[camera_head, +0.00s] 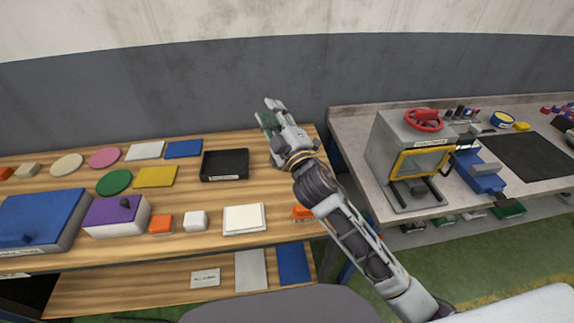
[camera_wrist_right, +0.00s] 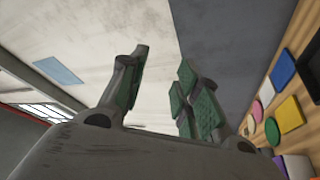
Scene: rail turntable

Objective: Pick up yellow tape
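A round yellow-topped roll with a blue side (camera_head: 502,119), which looks like the yellow tape, stands at the back of the grey bench on the right. A small yellow piece (camera_head: 521,126) lies beside it; its kind is too small to tell. My right gripper (camera_head: 270,114) is raised by the back right end of the wooden bench, well left of the roll. In the right wrist view the fingers of the right gripper (camera_wrist_right: 160,85) are spread apart with nothing between them. My left gripper is not in view.
A grey machine with a red wheel (camera_head: 424,120) and yellow frame stands on the grey bench (camera_head: 350,125), between my right gripper and the roll. A blue vise (camera_head: 480,171) and dark mat (camera_head: 530,157) are near the roll. A black tray (camera_head: 224,166) lies on the wooden bench.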

